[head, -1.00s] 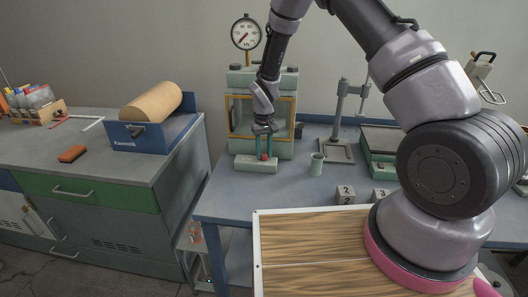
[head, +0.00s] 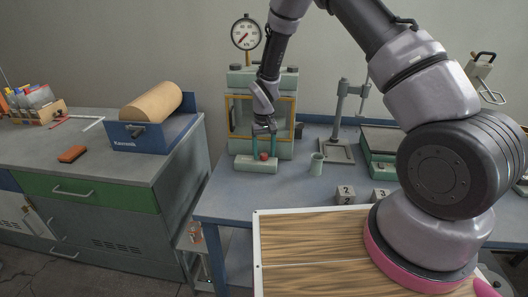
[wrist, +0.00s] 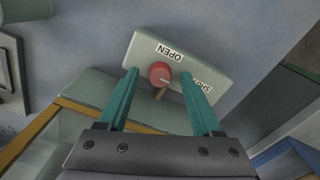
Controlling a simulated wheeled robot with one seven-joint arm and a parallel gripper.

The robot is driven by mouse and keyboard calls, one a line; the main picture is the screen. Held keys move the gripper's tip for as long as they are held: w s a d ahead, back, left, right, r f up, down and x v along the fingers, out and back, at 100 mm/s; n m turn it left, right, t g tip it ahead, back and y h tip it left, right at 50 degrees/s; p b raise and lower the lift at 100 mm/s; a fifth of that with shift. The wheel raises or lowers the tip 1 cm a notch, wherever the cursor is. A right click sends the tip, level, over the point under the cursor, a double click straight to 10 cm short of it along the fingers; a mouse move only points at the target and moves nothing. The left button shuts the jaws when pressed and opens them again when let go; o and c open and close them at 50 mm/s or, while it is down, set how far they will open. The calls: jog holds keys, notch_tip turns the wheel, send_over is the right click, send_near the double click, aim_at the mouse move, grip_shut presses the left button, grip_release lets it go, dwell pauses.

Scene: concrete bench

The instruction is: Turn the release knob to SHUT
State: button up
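The red release knob (wrist: 160,74) sits on a pale green box (wrist: 211,62) with the labels OPEN and SHUT; the SHUT label is partly hidden by a finger. A small tan pointer (wrist: 160,93) sticks out from the knob toward my gripper, clear of the OPEN label. In the head view the knob (head: 263,156) shows between my fingertips at the front of the press. My gripper (wrist: 158,78) is open, with one teal finger on each side of the knob and a visible gap to both. It points down over the box.
The press (head: 262,78) with a yellow-framed window and a dial gauge (head: 246,34) stands right behind the box. A green cup (head: 317,164), a stand (head: 338,125) and number blocks (head: 345,195) are to the right.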

aim_at(264, 154)
notch_tip(264, 154, up, 11)
dwell(0.5)
